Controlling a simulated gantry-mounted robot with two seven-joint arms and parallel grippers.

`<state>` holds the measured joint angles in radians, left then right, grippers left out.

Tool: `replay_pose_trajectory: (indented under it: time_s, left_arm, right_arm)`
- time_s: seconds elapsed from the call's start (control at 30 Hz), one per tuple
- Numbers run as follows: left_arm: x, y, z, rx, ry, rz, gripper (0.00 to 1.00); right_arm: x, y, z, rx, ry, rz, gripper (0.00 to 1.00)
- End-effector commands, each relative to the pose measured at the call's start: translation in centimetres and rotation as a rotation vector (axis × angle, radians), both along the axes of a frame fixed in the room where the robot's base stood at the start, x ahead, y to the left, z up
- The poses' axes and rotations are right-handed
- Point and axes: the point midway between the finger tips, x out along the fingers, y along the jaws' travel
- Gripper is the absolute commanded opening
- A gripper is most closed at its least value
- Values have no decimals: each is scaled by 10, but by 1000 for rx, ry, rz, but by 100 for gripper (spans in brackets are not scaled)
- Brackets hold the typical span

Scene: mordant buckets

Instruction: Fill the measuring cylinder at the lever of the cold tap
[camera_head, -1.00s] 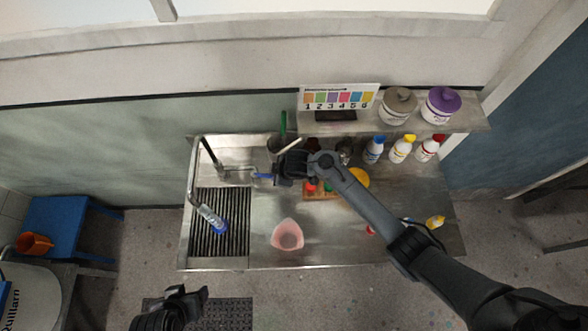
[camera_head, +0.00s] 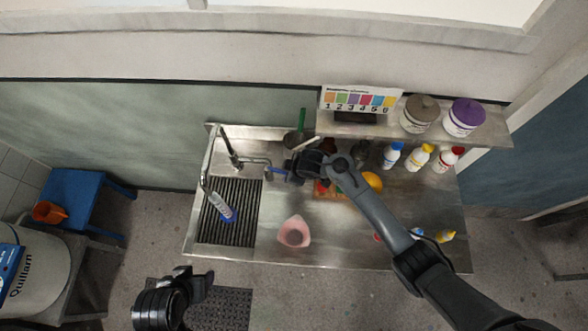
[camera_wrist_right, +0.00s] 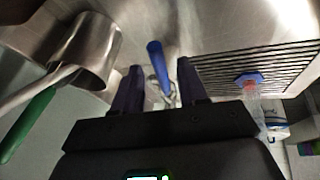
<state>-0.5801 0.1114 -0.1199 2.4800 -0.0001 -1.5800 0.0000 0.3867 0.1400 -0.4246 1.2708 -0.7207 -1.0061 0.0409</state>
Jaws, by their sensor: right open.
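The measuring cylinder (camera_head: 221,206) is clear with a blue base and stands on the slatted drain under the spout. It also shows in the right wrist view (camera_wrist_right: 257,106). I cannot make out a water level in it. The cold tap's blue lever (camera_head: 278,173) sticks out from the tap. My right gripper (camera_head: 294,169) is beside the lever. In the right wrist view the lever (camera_wrist_right: 155,55) shows between and beyond the spread, empty fingers (camera_wrist_right: 158,85); contact is not visible. My left gripper (camera_head: 198,276) looks open and empty, in front of the sink bench.
The tap spout (camera_head: 204,172) curves over the slatted drain (camera_head: 243,215). A metal pot (camera_head: 294,140) with green and pale handles stands behind my right gripper. A pink jug (camera_head: 294,232) stands on the bench. Bottles (camera_head: 420,157) line the back right.

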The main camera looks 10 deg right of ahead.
Motion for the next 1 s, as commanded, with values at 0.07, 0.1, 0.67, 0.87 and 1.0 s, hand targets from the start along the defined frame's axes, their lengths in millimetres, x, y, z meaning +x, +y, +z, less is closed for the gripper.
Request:
replay_pose_trajectory:
  time_s: [0.07,0.1,0.67,0.87,1.0]
  left_arm:
    - [0,0,3,0,0,0,61]
    - [0,0,4,0,0,0,61]
    - [0,3,29,14,1,-9,61]
    - [0,3,31,14,0,-9,61]
    - [0,3,31,11,0,-7,61]
  right_arm:
    - [-2,-2,8,2,-2,-1,42]
    - [-4,-3,13,2,-2,0,42]
    - [-33,-23,89,2,-2,-1,42]
    - [-36,-26,94,0,-1,0,42]
    - [-36,-26,94,0,-1,0,42]
